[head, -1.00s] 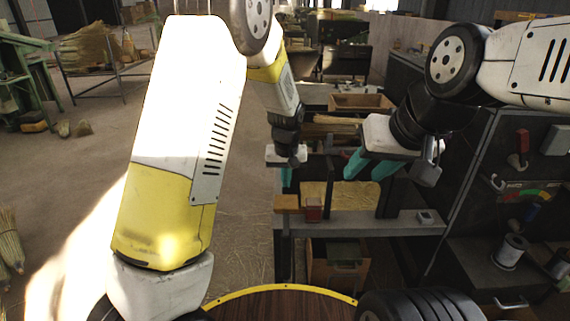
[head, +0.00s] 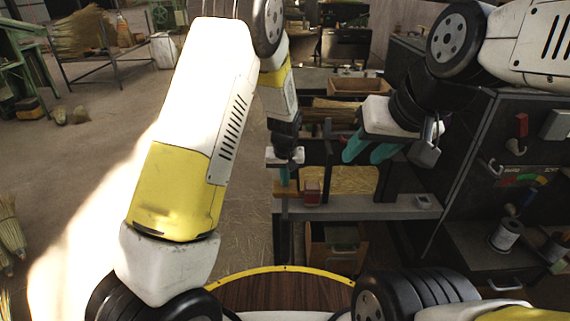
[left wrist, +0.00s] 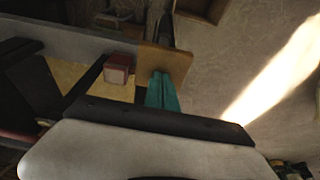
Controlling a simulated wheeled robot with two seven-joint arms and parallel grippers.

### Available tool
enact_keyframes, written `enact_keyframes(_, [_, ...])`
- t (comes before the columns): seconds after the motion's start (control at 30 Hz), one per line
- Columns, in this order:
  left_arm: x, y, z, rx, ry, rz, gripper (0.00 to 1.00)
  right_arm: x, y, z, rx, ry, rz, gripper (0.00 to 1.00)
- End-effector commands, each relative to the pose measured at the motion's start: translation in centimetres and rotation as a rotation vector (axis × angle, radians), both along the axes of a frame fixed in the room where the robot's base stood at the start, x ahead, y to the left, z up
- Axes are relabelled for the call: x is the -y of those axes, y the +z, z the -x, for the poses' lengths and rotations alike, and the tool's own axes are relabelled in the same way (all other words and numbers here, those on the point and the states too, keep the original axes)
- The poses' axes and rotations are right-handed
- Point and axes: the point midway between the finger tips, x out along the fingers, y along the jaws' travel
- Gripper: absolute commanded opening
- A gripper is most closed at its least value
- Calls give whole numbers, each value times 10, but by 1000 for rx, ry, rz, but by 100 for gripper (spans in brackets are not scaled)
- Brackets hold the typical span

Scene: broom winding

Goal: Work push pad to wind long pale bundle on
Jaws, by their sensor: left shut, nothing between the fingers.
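A tan wooden pad (head: 286,187) sits at the left end of the grey bench; it also shows in the left wrist view (left wrist: 165,60). I take it to be the push pad. My left gripper (head: 284,177) is shut and empty, its teal fingertips (left wrist: 162,76) at the pad; I cannot tell if they touch. My right gripper (head: 368,150) is open and empty above the bench, its teal fingers apart. Long pale straw (head: 335,113) lies in a rack behind; whether it is the task's bundle is unclear.
A red block (head: 312,192) stands right of the pad. Dark posts (head: 383,185) rise from the grey bench (head: 350,211), with yellow straw (head: 350,179) behind them. A dark cabinet (head: 470,150) bounds the right.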

Motion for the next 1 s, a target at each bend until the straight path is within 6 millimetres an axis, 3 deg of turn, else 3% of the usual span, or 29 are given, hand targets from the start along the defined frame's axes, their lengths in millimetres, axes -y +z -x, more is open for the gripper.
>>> enact_keyframes(1.0, [-1, -38, 1, -3, 0, -2, 0, 0, 0, 0, 0, 0, 0, 40])
